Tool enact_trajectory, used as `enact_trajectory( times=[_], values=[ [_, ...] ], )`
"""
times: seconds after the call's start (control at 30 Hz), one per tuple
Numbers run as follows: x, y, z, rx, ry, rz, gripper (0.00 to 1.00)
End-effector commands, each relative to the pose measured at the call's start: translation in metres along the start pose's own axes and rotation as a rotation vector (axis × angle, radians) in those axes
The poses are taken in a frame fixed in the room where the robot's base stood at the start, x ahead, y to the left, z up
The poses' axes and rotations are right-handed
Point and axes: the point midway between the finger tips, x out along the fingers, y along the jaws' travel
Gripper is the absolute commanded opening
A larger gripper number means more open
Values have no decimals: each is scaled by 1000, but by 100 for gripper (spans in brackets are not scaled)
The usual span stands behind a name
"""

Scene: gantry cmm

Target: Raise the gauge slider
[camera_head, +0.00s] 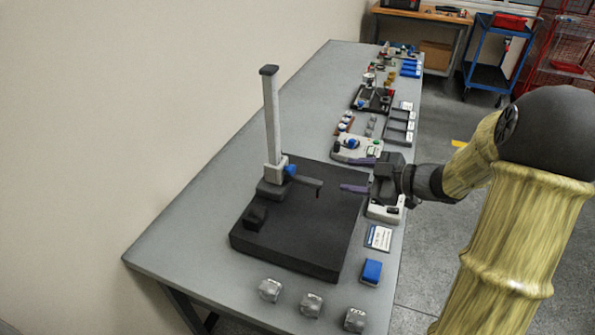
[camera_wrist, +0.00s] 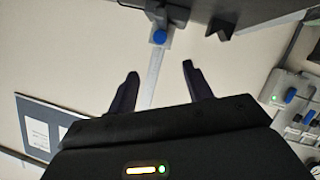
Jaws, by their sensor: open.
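The height gauge stands upright on a black plate (camera_head: 318,225), with a pale column (camera_head: 271,115) and a dark cap. Its slider (camera_head: 276,172) sits low on the column, just above the dark foot. A blue knob (camera_head: 291,169) is on the slider, and a dark scriber arm (camera_head: 308,183) reaches right from it. My gripper (camera_head: 356,175) is open and empty, to the right of the slider and apart from it. In the wrist view, the blue knob (camera_wrist: 159,37) shows beyond the gap between my open fingertips (camera_wrist: 160,70).
A small black block (camera_head: 255,217) sits on the plate's front left. Several clear cubes (camera_head: 311,304) and a blue block (camera_head: 371,271) lie at the table's near end. A device with a blue knob (camera_head: 353,146) and other items line the right edge. The table's left side is clear.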

Motion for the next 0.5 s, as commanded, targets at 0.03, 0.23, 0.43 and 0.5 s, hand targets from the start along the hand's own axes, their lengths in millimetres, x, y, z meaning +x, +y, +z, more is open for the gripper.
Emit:
enact_trajectory(
  times=[0.03, 0.23, 0.43, 0.5],
  values=[
    [5, 0, 0, 1, 1, -1, 51],
    [35, -1, 0, 1, 2, -3, 51],
    [70, -1, 0, 1, 2, -3, 51],
    [83, -1, 0, 0, 1, -3, 51]
  ],
)
